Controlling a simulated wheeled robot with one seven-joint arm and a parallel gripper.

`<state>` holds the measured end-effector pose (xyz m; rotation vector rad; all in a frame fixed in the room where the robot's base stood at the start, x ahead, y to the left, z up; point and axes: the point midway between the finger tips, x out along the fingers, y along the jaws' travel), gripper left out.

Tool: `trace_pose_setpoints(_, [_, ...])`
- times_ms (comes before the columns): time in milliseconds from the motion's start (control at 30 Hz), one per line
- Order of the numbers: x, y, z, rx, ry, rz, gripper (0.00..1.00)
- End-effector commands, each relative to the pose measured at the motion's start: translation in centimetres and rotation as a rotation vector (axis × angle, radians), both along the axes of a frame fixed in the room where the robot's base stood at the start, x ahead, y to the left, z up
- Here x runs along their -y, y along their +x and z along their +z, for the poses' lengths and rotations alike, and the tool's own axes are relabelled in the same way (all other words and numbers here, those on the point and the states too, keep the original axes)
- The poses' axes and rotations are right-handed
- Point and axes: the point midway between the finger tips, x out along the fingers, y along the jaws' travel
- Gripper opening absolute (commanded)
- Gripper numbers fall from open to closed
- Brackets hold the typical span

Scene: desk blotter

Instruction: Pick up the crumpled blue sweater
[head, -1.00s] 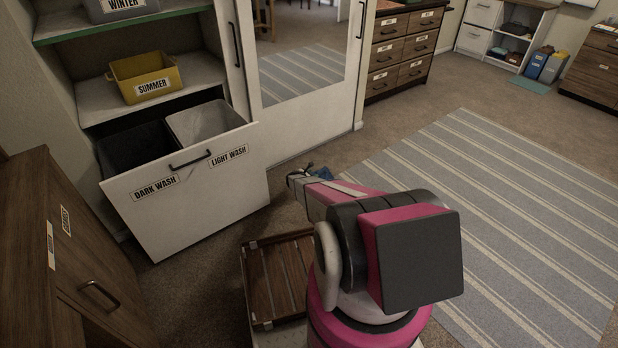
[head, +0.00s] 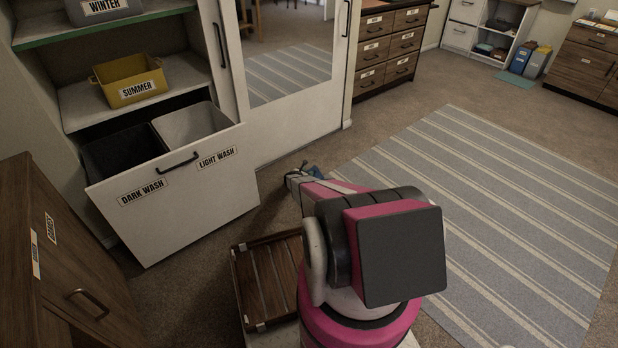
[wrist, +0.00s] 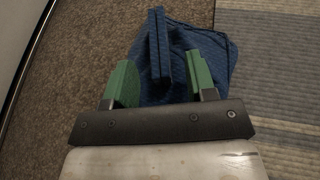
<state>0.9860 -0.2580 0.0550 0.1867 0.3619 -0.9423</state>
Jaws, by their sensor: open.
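The crumpled blue sweater (wrist: 212,48) lies on the floor at the top middle of the wrist view, with a raised fold standing up between my fingers. My gripper (wrist: 161,78) is open, its two green fingers on either side of that fold. The right finger overlaps the cloth in the picture; whether either finger touches it I cannot tell. In the head view only a small blue patch of the sweater (head: 316,172) shows beyond my arm, which hides the rest.
A striped rug (head: 490,190) lies right of the sweater. A pulled-out white laundry drawer (head: 180,205) labelled dark wash and light wash stands left of my arm. A mirrored sliding door (head: 290,60) stands behind. Open carpet lies between the drawer and the rug.

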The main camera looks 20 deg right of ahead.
Motion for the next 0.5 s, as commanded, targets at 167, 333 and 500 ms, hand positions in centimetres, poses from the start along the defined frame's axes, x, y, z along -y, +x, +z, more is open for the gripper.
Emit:
trace_pose_setpoints(167, [1.47, 1.22, -0.89, 0.0, 0.001, 0.001, 0.51])
trace_pose_setpoints(333, [1.54, 1.16, -0.84, 0.0, 0.001, 0.001, 0.51])
trace_pose_setpoints(500, [1.54, 1.15, -0.84, 0.0, 0.001, 0.001, 0.12])
